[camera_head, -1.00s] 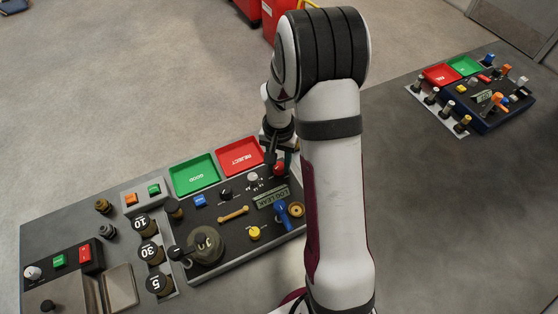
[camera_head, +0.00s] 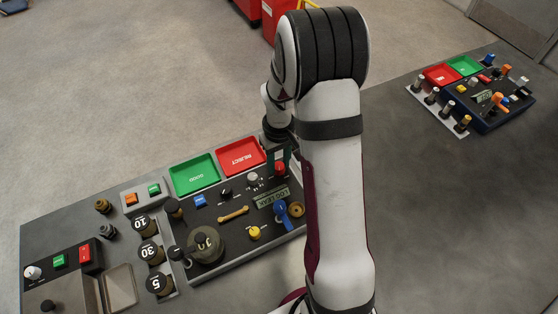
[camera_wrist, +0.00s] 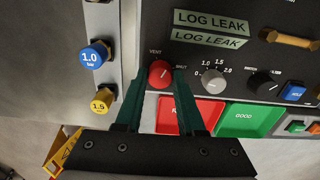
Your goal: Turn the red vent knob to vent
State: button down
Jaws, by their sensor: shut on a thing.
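The red vent knob (camera_wrist: 160,74) sits on the dark panel between the fingertips of my gripper (camera_wrist: 160,80) in the wrist view. My gripper's two teal fingers are shut on the knob from both sides. The word VENT is printed above the knob and SHUT to its upper right. A small pale mark shows on the knob's face, but I cannot tell for sure which label it points to. In the head view the red knob (camera_head: 280,168) shows at the panel's far edge, with my gripper (camera_head: 281,160) at it, partly hidden by my arm.
A grey dial (camera_wrist: 213,81) and a black knob (camera_wrist: 264,83) stand right of the red knob. Red reject (camera_head: 240,156) and green good (camera_head: 194,174) trays lie beyond the panel. Blue (camera_wrist: 95,54) and yellow (camera_wrist: 101,101) capped pieces are at the left.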

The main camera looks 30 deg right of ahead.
aim_at(279, 166)
jog(key=n, duration=0.4)
jog(key=shift+n, duration=2.3)
jog(key=c, duration=0.5)
grip_release()
notch_tip(279, 166, up, 16)
jog(key=shift+f, duration=0.1)
